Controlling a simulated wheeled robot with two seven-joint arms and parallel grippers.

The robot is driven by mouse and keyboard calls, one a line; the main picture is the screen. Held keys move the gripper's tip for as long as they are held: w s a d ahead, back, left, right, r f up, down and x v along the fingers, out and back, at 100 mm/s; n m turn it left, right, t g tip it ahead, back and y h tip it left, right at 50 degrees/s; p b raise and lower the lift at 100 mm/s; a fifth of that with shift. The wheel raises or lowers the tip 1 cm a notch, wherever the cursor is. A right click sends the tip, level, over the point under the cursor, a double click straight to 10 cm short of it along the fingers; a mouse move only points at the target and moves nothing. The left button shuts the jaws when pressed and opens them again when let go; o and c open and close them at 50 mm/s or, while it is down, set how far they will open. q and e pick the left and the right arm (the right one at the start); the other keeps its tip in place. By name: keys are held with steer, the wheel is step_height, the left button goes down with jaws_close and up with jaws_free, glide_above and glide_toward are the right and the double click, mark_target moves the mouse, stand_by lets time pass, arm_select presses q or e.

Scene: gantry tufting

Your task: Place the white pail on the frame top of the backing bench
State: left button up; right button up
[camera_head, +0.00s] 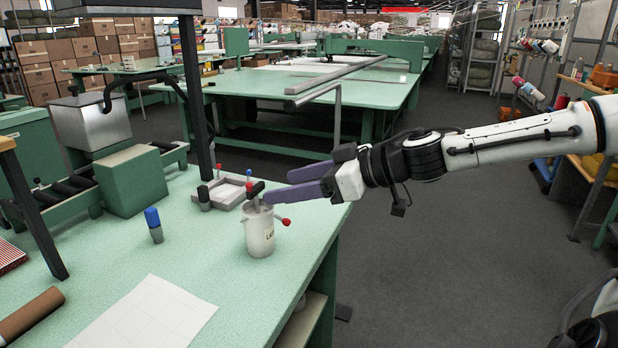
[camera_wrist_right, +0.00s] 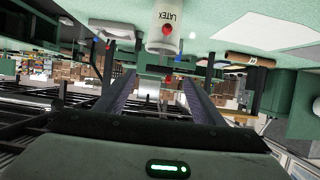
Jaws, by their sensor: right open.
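The white pail (camera_head: 259,232) with "LATEX" lettering stands upright near the right edge of the pale green tabletop (camera_head: 200,265). A dark-handled tool shows at its mouth, and a red knob shows at its right side. The pail appears upside down at the top of the right wrist view (camera_wrist_right: 164,32). My right gripper (camera_head: 272,196) is open, its long purple-grey fingers pointing left, close to the upper right of the pail. No pail is held between the fingers. My left gripper is not in view. I cannot tell for certain which bench is the backing bench.
A black post (camera_head: 196,100) rises behind. A long green table (camera_head: 310,85) with metal bars stands further back, across open floor.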

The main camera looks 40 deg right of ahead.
steer(key=shift+v, duration=1.8)
